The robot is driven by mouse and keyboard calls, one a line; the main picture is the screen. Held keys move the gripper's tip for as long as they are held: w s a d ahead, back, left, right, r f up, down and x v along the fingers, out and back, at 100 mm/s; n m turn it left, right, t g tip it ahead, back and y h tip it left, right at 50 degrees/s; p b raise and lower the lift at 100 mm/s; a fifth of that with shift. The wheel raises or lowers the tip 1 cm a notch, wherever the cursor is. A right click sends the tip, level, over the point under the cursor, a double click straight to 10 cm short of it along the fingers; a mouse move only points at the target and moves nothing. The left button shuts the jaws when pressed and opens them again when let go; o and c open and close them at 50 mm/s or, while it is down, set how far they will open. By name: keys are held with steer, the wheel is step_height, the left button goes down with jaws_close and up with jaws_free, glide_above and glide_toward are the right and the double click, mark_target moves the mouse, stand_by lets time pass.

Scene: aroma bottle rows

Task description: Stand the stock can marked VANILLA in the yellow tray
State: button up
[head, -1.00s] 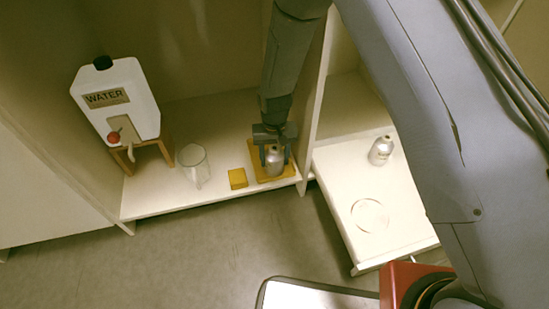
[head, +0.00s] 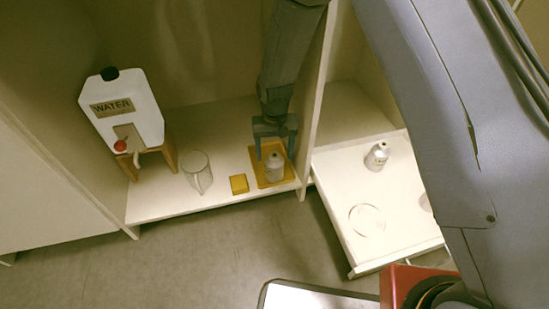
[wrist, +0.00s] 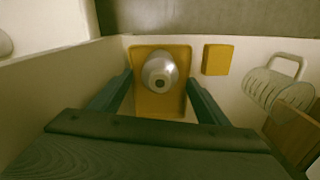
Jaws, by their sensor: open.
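A silver can (head: 274,167) stands upright in the yellow tray (head: 262,182) on the shelf. In the wrist view the can (wrist: 159,72) is seen from above, with the tray (wrist: 180,105) around its base. No label on it can be read in these views. My gripper (head: 275,150) is open above and behind the can. In the wrist view its two fingers (wrist: 160,88) are spread wide, one on each side of the can and apart from it.
A yellow block (head: 239,184) and a clear jug (head: 197,172) stand left of the tray. A WATER container (head: 125,108) sits on a wooden stand (head: 168,152). Right of the partition (head: 314,110), an open drawer (head: 340,190) holds another silver can (head: 377,157) and a clear round dish (head: 367,219).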

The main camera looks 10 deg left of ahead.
steer(key=s+d+r+n, duration=0.1)
steer(key=s+r, duration=0.4)
steer(key=r, duration=0.5)
steer(key=s+r, duration=0.4)
steer(key=r, duration=0.7)
steer(key=s+d+r+n+y, duration=0.1)
steer(key=s+d+r, duration=0.3)
steer(key=s, duration=0.6)
steer(key=s+d+r+n, duration=0.1)
steer(key=s+d+r, duration=0.3)
steer(key=s+r, duration=0.4)
steer(key=shift+s+d+y, duration=0.35)
steer(key=shift+s+y, duration=0.05)
steer(key=shift+s, duration=0.45)
steer(key=shift+r, duration=0.25)
